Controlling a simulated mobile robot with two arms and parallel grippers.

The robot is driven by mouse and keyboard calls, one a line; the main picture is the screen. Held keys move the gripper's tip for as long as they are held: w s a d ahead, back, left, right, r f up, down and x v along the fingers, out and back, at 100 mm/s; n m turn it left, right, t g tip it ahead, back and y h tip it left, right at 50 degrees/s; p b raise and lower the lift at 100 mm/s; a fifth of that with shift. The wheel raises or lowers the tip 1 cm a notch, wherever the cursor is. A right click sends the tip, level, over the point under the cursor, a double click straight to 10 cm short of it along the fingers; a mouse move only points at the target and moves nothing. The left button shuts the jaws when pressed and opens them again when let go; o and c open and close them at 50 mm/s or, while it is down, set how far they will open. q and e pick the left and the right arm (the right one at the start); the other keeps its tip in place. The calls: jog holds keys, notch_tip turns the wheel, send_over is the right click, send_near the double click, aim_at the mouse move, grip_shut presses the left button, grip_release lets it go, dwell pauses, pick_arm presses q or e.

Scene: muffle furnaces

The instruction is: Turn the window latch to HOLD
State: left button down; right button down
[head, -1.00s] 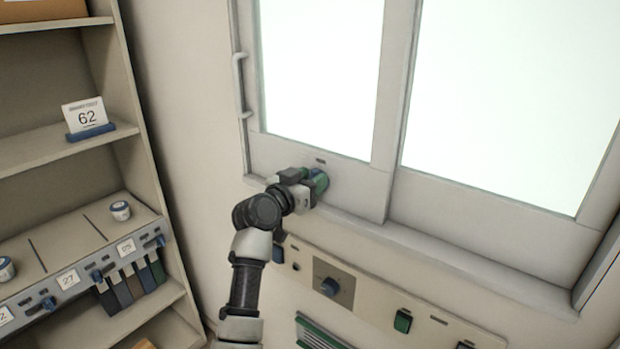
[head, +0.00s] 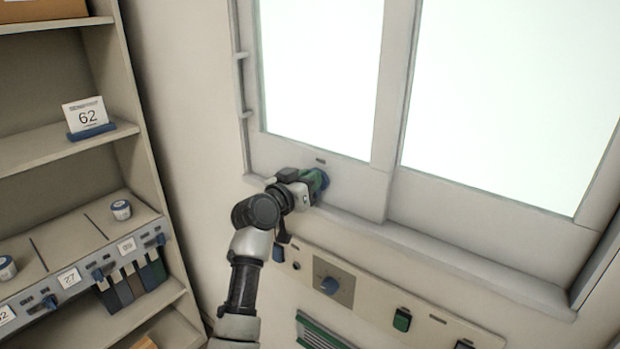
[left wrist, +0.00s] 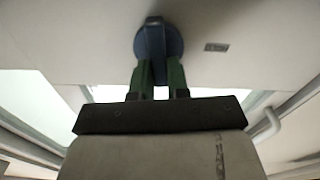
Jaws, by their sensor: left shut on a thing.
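The window latch (head: 324,178) is a small blue knob on the lower rail of the left window pane. In the left wrist view the latch (left wrist: 157,38) shows as a round blue disc with a grip bar. My left gripper (head: 314,182) is at the latch, with its green fingers (left wrist: 159,74) shut on the bar from both sides. The fingers hide part of the latch in the head view. A small dark label (head: 320,161) sits above the latch; its text is too small to read. My right gripper is not in view.
A window sill (head: 440,258) runs below the latch. A shelf unit (head: 60,150) with cards and small jars stands at the left.

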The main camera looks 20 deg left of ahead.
pick_arm(q)
jog(key=shift+w+a+f+n+p, duration=0.1)
jog(key=shift+a+f+n+p, duration=0.15)
jog(key=shift+n+p, duration=1.75)
jog(key=shift+w+a+f+n+p, duration=0.1)
jog(key=shift+a+f+n+p, duration=0.2)
jog(key=shift+n, duration=3.15)
jog(key=shift+w+a+f+n+p, duration=0.2)
jog(key=shift+n+p, duration=1.05)
jog(key=shift+n, duration=1.5)
jog(key=shift+s+f, duration=0.1)
jog(key=shift+s, duration=0.05)
jog(key=c, duration=1.1)
grip_release()
jog(key=b+v, duration=0.2)
jog(key=v, duration=0.8)
jog(key=shift+s+b, duration=0.4)
